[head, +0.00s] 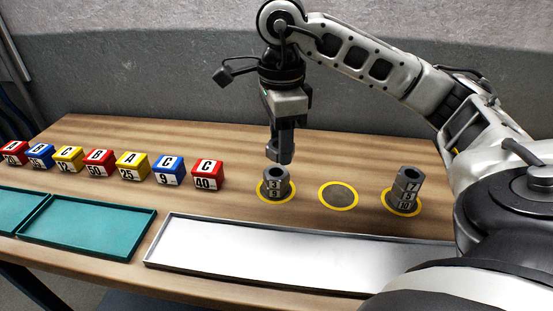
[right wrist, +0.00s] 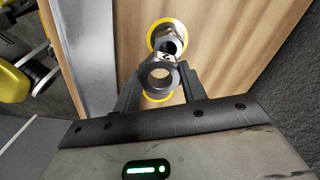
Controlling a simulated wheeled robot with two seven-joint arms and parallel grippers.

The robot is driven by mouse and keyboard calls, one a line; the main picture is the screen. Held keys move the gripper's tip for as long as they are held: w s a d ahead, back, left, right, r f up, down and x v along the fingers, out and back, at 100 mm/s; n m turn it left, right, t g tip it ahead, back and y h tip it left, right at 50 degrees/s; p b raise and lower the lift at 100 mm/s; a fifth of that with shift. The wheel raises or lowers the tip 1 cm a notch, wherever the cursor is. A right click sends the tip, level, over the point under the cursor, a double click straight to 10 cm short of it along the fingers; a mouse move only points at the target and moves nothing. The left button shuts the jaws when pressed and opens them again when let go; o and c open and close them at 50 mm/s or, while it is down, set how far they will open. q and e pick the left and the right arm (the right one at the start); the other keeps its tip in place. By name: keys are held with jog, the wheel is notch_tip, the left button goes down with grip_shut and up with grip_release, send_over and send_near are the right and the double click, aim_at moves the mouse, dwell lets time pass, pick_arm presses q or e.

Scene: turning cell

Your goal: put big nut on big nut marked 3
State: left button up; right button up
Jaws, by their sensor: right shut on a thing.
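My right gripper (head: 281,146) is shut on a dark grey big nut, held above the left stack. The held nut (right wrist: 158,77) shows in the right wrist view as a ring with an open hole, between both fingers. In the head view the big nut marked 3 (head: 274,182) lies on a nut marked 9 (head: 275,193), inside the left yellow ring. A gap shows between the held nut and this stack. In the right wrist view a nut stack (right wrist: 168,42) in a yellow ring is beyond the held nut. My left gripper is not in view.
The middle yellow ring (head: 338,195) is empty. The right ring holds nuts marked 7 (head: 407,184), 5 and 10, with the top one leaning or offset. A long metal tray (head: 260,254) lies in front. Several coloured, lettered boxes (head: 131,166) and teal trays (head: 90,228) are at the left.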

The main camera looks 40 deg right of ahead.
aim_at(277, 172)
jog(key=shift+w+d+f, duration=0.1)
jog(key=shift+w+f, duration=0.35)
jog(key=f, duration=0.3)
jog(key=shift+w+d+f+p, duration=0.15)
jog(key=shift+w+p, duration=0.1)
jog(key=shift+p, duration=0.05)
jog(key=shift+f, duration=0.25)
jog(key=shift+f, duration=0.2)
jog(key=o, duration=1.1)
jog(key=shift+r, duration=0.15)
